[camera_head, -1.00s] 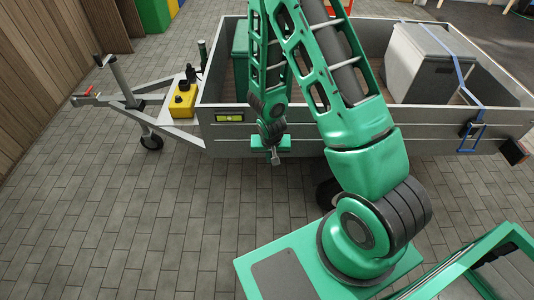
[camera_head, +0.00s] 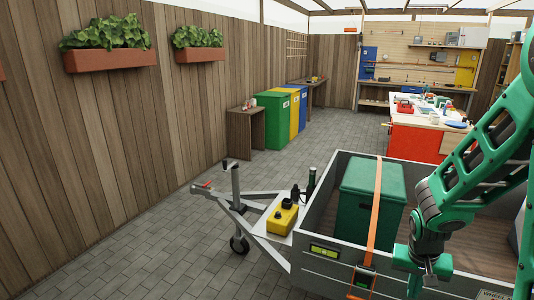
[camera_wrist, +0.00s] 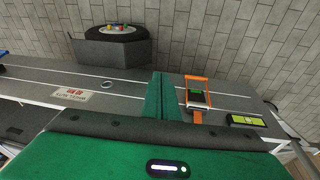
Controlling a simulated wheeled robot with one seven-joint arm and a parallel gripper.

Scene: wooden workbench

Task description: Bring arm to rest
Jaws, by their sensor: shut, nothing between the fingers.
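My arm shows at the right of the head view, bent, with the forearm rising out of frame. My gripper (camera_head: 430,278) hangs in front of the trailer's near wall, to the right of the orange strap, apart from it as far as I can see. In the wrist view the green fingers (camera_wrist: 159,96) are together with nothing held, seen over the trailer's side wall. The lower arm and base are outside the head view.
The grey trailer (camera_head: 325,268) stands close by, holding a green box (camera_head: 355,205) crossed by an orange strap (camera_head: 375,215). Its buckle (camera_wrist: 198,97) is near the fingers in the wrist view. A yellow case (camera_head: 282,218) sits on the drawbar. Paving at left is clear.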

